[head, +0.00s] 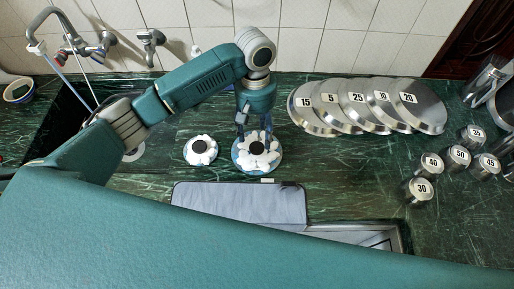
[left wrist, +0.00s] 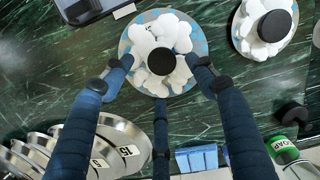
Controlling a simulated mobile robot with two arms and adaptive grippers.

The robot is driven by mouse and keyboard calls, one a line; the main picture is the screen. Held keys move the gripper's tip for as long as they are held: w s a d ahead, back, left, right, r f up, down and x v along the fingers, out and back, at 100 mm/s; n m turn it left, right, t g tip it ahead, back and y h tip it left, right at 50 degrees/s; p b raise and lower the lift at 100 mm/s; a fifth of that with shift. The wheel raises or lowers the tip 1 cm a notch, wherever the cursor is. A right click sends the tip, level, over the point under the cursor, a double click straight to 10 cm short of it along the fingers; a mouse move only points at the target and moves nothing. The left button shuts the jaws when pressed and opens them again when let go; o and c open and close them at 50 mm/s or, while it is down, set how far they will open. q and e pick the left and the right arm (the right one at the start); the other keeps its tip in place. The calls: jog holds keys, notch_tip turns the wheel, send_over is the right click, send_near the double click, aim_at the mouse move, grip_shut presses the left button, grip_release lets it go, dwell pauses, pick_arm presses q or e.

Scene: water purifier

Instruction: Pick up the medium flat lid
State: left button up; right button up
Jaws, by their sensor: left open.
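Two round, lumpy white-topped pieces with black knobs sit on the counter; I take them for lids. The larger lid (head: 272,163) has a blue-grey rim and is right of the smaller lid (head: 201,150). My left gripper (head: 256,138) points down over the larger lid and hides part of it. In the left wrist view, its fingers (left wrist: 163,80) are spread around the near side of the larger lid (left wrist: 160,28), apart from its knob. I cannot tell whether they touch its edge. The smaller lid (left wrist: 264,25) shows at top right. My right gripper is out of view.
Overlapping metal lids (head: 358,106) with number labels lie right of the gripper. Several small numbered metal cylinders (head: 459,156) stand at far right. A grey mat (head: 240,203) lies in front. A dark sink and taps (head: 92,45) are left, with a tiled wall behind.

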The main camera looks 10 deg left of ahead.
aim_at(257, 147)
pick_arm(q)
jog(key=shift+f, duration=0.6)
jog(key=f, duration=0.1)
jog(key=f+p, duration=0.1)
jog(key=f, duration=0.2)
jog(key=shift+s+f+p, duration=0.3)
jog(key=shift+f+p, duration=0.1)
jog(key=shift+c, duration=1.3)
jog(key=c, duration=1)
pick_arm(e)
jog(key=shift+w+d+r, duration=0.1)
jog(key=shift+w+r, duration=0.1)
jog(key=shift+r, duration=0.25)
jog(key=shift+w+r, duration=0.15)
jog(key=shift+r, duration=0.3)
pick_arm(q)
jog(key=shift+w, duration=0.1)
